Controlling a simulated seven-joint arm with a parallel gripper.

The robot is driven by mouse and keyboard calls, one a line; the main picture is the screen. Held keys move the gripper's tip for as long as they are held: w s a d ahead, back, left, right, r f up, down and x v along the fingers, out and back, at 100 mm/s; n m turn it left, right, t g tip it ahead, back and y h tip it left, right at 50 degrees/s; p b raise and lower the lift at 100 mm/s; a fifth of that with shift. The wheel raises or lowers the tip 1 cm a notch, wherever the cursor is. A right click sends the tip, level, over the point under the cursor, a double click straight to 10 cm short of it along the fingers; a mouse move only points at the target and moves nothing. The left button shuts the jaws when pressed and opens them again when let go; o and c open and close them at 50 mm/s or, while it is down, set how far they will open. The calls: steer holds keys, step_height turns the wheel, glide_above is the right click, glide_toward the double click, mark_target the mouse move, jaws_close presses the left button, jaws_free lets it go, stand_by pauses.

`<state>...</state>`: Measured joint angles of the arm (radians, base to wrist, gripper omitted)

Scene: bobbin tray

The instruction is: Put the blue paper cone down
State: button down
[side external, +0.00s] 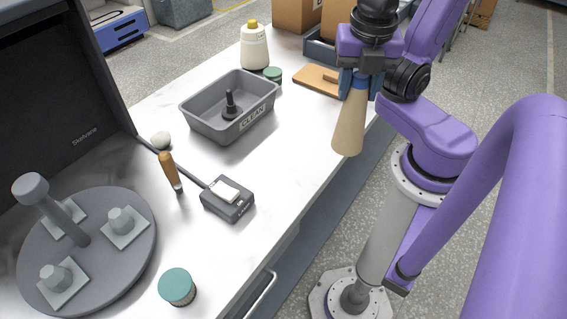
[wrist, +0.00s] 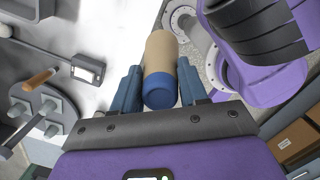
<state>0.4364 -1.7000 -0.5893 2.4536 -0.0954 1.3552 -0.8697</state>
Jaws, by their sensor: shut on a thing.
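The blue paper cone (side external: 349,122) is tan along its body, with a blue band at its narrow end (wrist: 158,90) in the wrist view. My gripper (side external: 360,86) is shut on it near the blue end. The cone hangs with its wide end down, slightly tilted, near the bench's right edge in the side view. It appears clear of the bench top, though its exact height is hard to tell. In the wrist view my gripper's blue fingers (wrist: 159,75) sit on both sides of the cone.
A grey CLEAN bin (side external: 205,124) holds a dark peg. A round grey peg stand (side external: 105,270) is at the left, near a small dark device (side external: 228,208), a brown-handled tool (side external: 169,170) and a teal-lidded jar (side external: 177,286). A wooden board (side external: 315,80) lies behind. The bench's front right is clear.

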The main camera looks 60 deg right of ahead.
steer(key=w+a+f, duration=0.3)
steer(key=w+f, duration=1)
steer(key=shift+w+a, duration=0.2)
steer(key=shift+a, duration=0.05)
steer(key=shift+f, duration=0.15)
stand_by(0.4)
steer(key=c, duration=0.6)
jaws_free()
